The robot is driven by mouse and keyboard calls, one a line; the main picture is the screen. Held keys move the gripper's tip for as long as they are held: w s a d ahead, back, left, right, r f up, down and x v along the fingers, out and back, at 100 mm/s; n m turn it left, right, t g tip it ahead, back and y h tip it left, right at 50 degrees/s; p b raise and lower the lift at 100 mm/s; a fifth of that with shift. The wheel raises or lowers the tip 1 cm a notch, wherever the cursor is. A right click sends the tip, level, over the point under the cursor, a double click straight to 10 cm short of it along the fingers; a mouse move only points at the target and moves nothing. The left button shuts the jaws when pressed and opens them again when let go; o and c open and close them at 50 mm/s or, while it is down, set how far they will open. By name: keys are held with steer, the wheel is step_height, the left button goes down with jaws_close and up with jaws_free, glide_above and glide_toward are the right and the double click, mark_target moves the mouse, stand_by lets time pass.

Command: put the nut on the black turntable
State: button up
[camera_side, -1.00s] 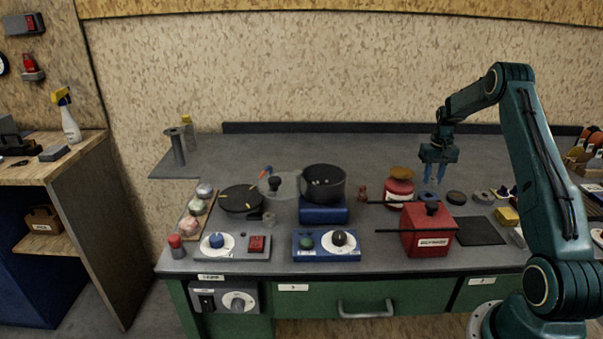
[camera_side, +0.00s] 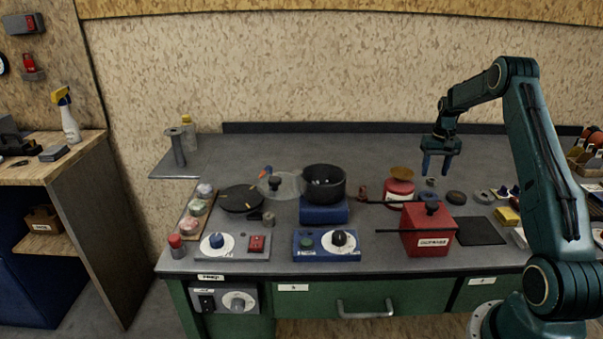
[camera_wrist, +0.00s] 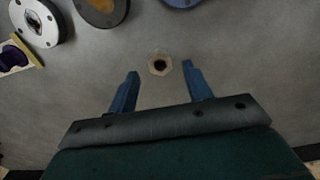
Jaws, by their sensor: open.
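The nut (camera_wrist: 159,65) is a small pale hexagonal ring with a dark hole, lying flat on the grey worktop. It also shows in the side view (camera_side: 430,182), tiny and just below my fingers. My gripper (camera_side: 436,172) hangs above it, fingers pointing down, open and empty. In the wrist view my two blue fingers (camera_wrist: 160,74) stand apart, with the nut just beyond the gap between their tips.
A red box (camera_side: 428,239) is in front of the nut. Several discs, including a grey one (camera_side: 483,196), lie to the right.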

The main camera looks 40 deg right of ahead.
mark_target(432, 180)
step_height(432, 180, up, 9)
steer(key=shift+r, duration=0.15)
stand_by(0.5)
